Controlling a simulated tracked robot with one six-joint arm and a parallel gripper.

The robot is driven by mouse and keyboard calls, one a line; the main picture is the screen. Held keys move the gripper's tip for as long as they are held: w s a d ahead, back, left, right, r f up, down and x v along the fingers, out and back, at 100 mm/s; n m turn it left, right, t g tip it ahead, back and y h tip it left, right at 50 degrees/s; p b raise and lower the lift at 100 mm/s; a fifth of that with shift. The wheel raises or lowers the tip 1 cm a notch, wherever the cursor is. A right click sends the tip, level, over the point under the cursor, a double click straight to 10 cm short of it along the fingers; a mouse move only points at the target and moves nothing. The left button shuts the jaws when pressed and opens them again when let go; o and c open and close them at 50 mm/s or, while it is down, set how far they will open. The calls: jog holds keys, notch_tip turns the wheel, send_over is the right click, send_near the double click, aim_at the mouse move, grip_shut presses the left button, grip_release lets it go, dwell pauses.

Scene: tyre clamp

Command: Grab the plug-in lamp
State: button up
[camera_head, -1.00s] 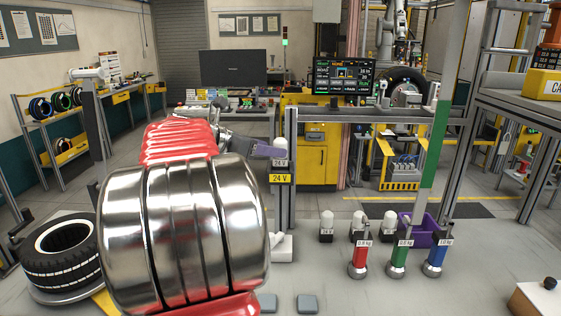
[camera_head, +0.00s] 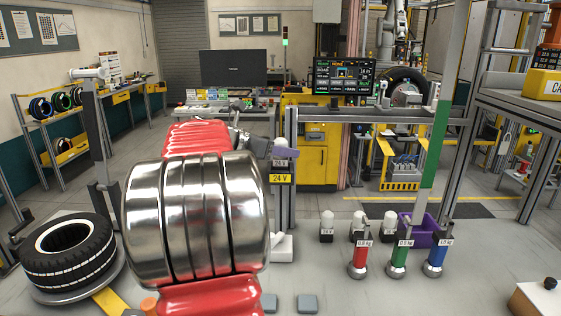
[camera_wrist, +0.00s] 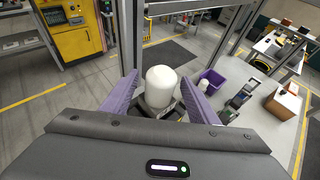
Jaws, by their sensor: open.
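A plug-in lamp (camera_head: 281,143) with a white rounded top and a small 24 V label sits upright on the grey post above a yellow 24 V sign (camera_head: 282,178). In the wrist view the white lamp (camera_wrist: 161,86) stands between the two purple fingers of my gripper (camera_wrist: 160,79). The fingers are apart, one on each side, with visible gaps at the tips. The lamp's lower part is partly hidden by my wrist housing.
Several more white lamps (camera_head: 327,222) stand on the grey bench. A purple bin (camera_head: 425,232) is behind. A tyre (camera_head: 67,257) lies at left.

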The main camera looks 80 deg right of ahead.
dwell(0.4)
jog(key=c, duration=1.2)
